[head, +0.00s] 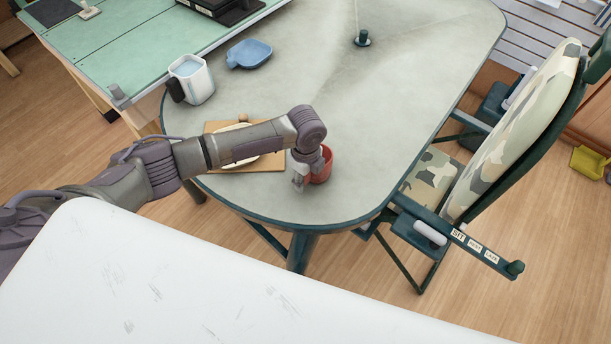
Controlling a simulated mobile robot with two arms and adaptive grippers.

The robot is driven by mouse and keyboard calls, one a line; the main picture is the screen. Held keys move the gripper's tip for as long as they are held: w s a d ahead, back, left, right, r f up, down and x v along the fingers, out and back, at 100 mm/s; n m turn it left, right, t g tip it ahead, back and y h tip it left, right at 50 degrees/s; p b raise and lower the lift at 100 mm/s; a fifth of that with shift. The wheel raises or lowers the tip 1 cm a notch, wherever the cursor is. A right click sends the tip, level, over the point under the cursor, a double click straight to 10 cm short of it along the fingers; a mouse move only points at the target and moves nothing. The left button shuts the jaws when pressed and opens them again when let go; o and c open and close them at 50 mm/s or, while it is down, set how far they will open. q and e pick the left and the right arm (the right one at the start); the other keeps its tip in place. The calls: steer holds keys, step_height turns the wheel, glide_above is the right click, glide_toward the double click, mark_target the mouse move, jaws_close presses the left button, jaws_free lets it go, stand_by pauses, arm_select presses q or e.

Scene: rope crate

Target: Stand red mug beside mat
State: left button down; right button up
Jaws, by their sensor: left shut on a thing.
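The red mug (324,167) is near the front edge of the grey-green table (300,95), to the right of the tan mat (270,162). My left gripper (299,182) is shut on the mug at its left side and hides part of it. I cannot tell whether the mug's base touches the table. The mat lies flat, with a pale plate (238,160) on it, and my left arm covers much of both. My right gripper is not in view.
A white pitcher (195,78) with a dark handle and a blue dish (249,54) stand at the back left. A small dark-green stand (362,39) is at the back. The table right of the mug is clear. A camouflage chair (515,130) stands at the right edge.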

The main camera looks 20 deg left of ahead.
arm_select(q)
steer(key=shift+f, duration=0.4)
steer(key=c, duration=0.5)
jaws_free()
steer(key=shift+b, duration=0.3)
step_height(320, 180, up, 12)
stand_by(0.4)
